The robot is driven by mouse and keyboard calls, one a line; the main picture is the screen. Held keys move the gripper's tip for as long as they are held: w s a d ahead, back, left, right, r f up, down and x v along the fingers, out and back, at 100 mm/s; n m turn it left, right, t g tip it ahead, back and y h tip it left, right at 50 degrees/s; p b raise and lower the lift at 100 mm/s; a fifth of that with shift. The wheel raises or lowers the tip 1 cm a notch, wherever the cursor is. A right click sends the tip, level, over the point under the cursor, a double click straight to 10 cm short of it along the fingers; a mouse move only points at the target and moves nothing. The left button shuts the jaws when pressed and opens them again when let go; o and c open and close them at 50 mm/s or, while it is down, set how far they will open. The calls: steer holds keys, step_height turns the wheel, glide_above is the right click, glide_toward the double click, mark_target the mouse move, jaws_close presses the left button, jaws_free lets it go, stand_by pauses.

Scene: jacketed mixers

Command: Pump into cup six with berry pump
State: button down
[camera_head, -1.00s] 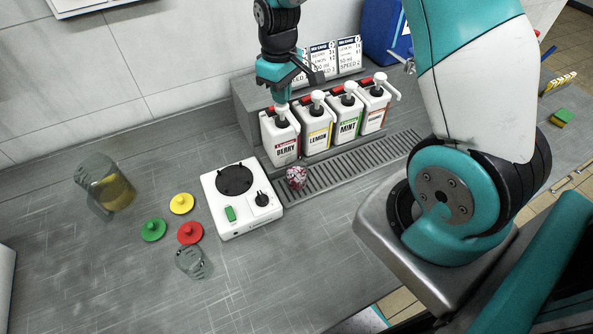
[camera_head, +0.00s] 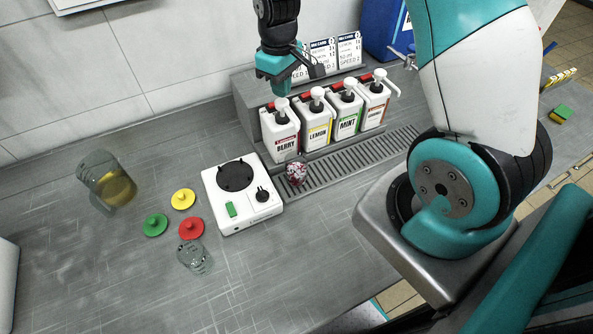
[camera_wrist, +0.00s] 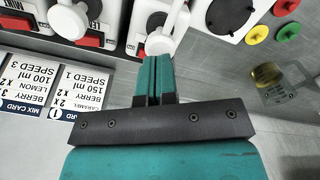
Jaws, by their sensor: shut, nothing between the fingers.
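The berry pump bottle (camera_head: 281,136) is white with a dark red label and stands leftmost in the row. My gripper (camera_head: 280,93) points down just above that head, shut and empty. In the wrist view my fingertips (camera_wrist: 155,60) are together beside the round white pump head (camera_wrist: 160,44); I cannot tell if they touch. A small glass cup (camera_head: 296,172) with red and pale contents stands on the drip grate in front of the berry bottle. I cannot read a number on it.
Lemon (camera_head: 318,124), mint (camera_head: 348,113) and another pump bottle (camera_head: 375,101) stand to the right. A white mixer base (camera_head: 243,195) is left of the grate.

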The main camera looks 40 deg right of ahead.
mark_target(282, 101)
steer(key=shift+f+b, duration=1.15)
steer(key=shift+f, duration=0.75)
steer(key=shift+r, duration=0.1)
steer(key=shift+r+p, duration=1.75)
steer(key=shift+r, duration=0.3)
steer(key=shift+f, duration=0.1)
steer(key=shift+f+b, duration=1.4)
steer(key=shift+f, duration=0.6)
steer(key=shift+r, duration=0.1)
steer(key=shift+r+p, duration=1.75)
steer(key=shift+r, duration=0.25)
